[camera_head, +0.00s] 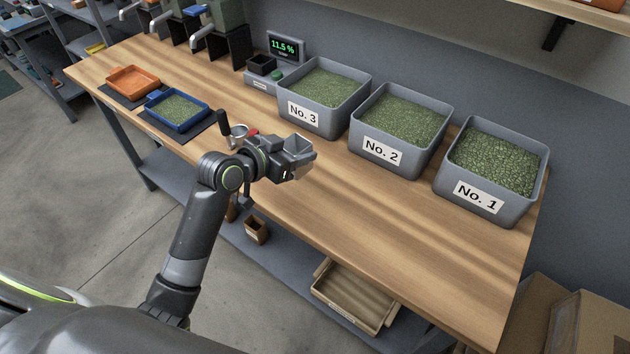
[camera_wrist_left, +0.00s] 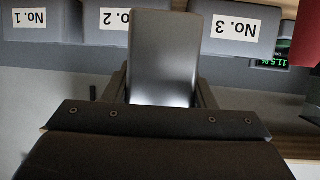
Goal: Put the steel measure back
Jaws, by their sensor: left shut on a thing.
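My left gripper (camera_head: 288,168) is above the wooden bench in front of bin No. 3. It is shut on the steel measure (camera_head: 301,153), a small grey metal cup with a flared shape. In the left wrist view the measure (camera_wrist_left: 163,55) stands out between the two fingers (camera_wrist_left: 163,98), with its smooth side towards the camera. I cannot see whether anything is in it. My right gripper is not in view.
Grey bins No. 3 (camera_head: 303,112), No. 2 (camera_head: 383,153) and No. 1 (camera_head: 478,196) hold green beans. A meter (camera_head: 287,50) reads 11.5 %. A blue tray (camera_head: 178,125) with beans and an orange tray (camera_head: 133,81) lie left. The bench front right is clear.

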